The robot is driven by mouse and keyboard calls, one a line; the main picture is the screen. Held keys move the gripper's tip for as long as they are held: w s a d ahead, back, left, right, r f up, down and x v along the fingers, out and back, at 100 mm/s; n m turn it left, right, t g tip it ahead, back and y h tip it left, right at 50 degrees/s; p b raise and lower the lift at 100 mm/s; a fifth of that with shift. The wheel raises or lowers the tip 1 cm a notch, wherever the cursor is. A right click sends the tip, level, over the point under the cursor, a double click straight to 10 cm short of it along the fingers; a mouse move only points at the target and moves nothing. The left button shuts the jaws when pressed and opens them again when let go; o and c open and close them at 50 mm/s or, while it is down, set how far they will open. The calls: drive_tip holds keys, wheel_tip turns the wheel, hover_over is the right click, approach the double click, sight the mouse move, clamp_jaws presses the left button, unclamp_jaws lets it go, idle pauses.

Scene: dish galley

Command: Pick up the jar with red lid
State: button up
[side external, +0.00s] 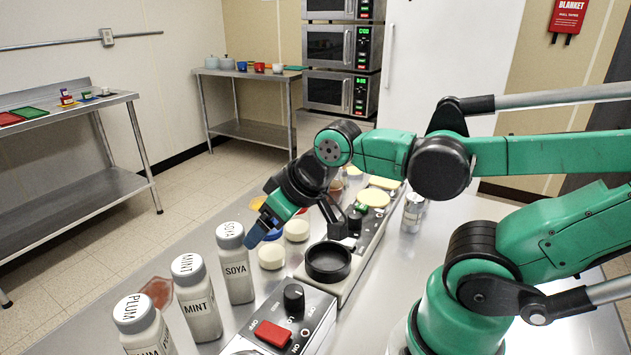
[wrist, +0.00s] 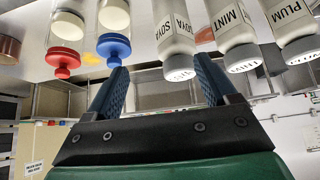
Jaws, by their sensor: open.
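The jar with red lid (wrist: 66,40) is at the left of the wrist view, clear-sided with pale contents and a knobbed red lid. In the side external view only a bit of red shows, behind my gripper. The similar jar with blue lid (wrist: 114,40) stands beside it, closer to my fingers. My gripper (wrist: 160,66) is open, with nothing between its blue fingers. In the side external view my gripper (side external: 252,238) points down to the left, beside the soya bottle (side external: 235,270). The red-lidded jar lies outside the fingers, apart from them.
The mint bottle (side external: 197,305) and plum bottle (side external: 143,330) stand in a row with the soya bottle near the counter's left edge. A burner unit with a black ring (side external: 328,262) and a control box with a red switch (side external: 273,333) sit to the right.

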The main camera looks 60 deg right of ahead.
drive_tip(key=shift+o, duration=0.9)
drive_tip(key=m+t+y, duration=0.2)
drive_tip(key=m+y, duration=0.7)
drive_tip(key=m, duration=1.8)
approach(297, 217)
drive_tip(key=d, duration=0.1)
drive_tip(key=d+f, duration=0.1)
drive_tip(key=d, duration=0.1)
drive_tip(key=shift+w+d+f, duration=0.1)
drive_tip(key=shift+d+f, duration=0.1)
drive_tip(key=shift+d, duration=0.05)
drive_tip(key=shift+w+a+f+y, duration=0.1)
drive_tip(key=shift+a+f+y, duration=0.05)
drive_tip(key=shift+y, duration=0.15)
drive_tip(key=x, duration=1.1)
drive_tip(key=shift+w+a, duration=0.1)
drive_tip(key=shift+w, duration=0.15)
